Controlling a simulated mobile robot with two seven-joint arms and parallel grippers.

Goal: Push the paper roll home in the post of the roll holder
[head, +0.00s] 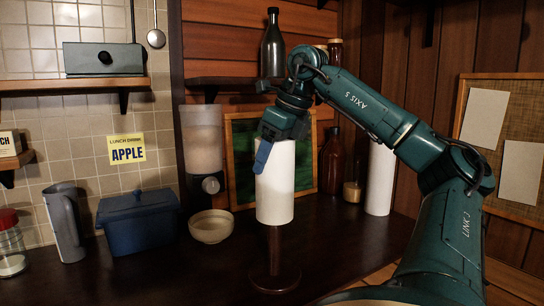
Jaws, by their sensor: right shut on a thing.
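The white paper roll (275,188) is upright near the middle of the counter, well above its surface. My right gripper (265,153) is shut on the top of the paper roll, with one blue finger showing down its outer side. The roll holder (274,279) stands below, a dark brown round base with a post (274,248). The post rises to the roll's lower edge, in line with it, and a length of post shows bare between roll and base. The post's top is hidden, so I cannot tell how far it reaches inside. My left gripper is out of view.
A cream bowl (211,227), a blue lidded box (139,222) and a grey pitcher (65,222) stand left. A dispenser (203,150) and framed green board (243,135) are behind. Another white roll (380,180) stands back right. The front counter is clear.

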